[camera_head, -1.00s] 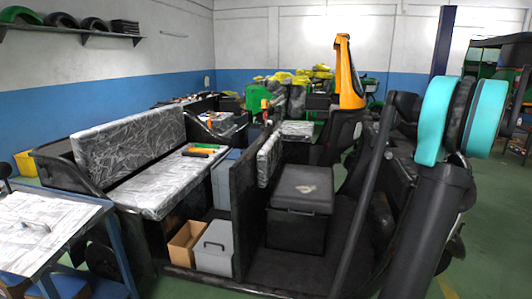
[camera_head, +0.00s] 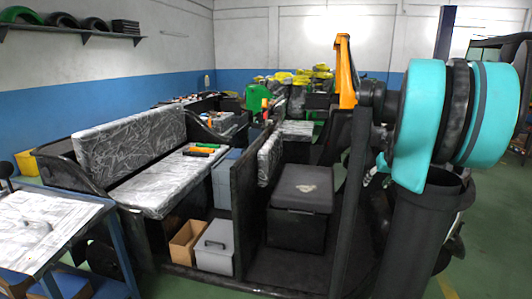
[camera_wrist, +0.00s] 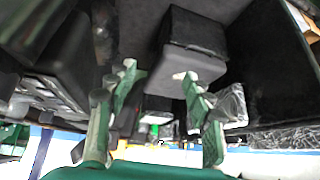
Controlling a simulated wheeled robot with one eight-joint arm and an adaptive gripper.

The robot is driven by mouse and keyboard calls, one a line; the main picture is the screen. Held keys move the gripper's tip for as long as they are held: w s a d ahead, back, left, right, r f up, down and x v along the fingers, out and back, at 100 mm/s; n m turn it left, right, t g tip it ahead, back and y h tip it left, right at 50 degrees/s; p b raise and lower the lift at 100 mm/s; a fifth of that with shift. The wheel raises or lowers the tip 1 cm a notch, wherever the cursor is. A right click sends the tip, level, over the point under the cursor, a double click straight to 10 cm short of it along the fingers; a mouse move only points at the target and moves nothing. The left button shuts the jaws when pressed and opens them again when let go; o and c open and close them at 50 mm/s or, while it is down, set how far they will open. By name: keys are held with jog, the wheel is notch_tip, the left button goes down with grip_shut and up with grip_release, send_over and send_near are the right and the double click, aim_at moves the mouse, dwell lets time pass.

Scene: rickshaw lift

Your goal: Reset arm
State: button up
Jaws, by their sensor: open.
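My gripper (camera_wrist: 158,84) is open and empty in the wrist view, its green and grey fingers spread apart. A black box with a grey lid (camera_wrist: 192,45) shows upside down beyond the fingers, with no visible contact. In the head view, my teal and black arm stands at the right, over the right side of the rickshaw (camera_head: 242,215). The gripper is mostly hidden there behind dark bars and arm parts. The black box (camera_head: 300,208) sits on the rickshaw floor, left of the arm.
A padded seat (camera_head: 150,185) holds several coloured tools. A cardboard box (camera_head: 187,240) and a grey case (camera_head: 214,247) stand below it. A dark upright post (camera_head: 352,200) stands close to my arm. An orange part (camera_head: 345,70) rises behind.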

jog(key=s+a+f+n+g, duration=0.1)
jog(key=s+a+f, duration=0.4)
jog(key=s+a, duration=0.25)
jog(key=s+a+f+g, duration=0.1)
jog(key=s+a+f, duration=0.55)
jog(key=a, duration=0.25)
jog(key=s+a+f, duration=0.2)
jog(key=s+f, duration=0.1)
jog(key=s, duration=0.3)
jog(key=s+a+f, duration=0.3)
jog(key=s+f, duration=0.1)
jog(key=s, duration=0.3)
jog(key=shift+s+a+f+g, duration=0.2)
jog(key=shift+a+f+g, duration=0.05)
jog(key=shift+a+g, duration=0.05)
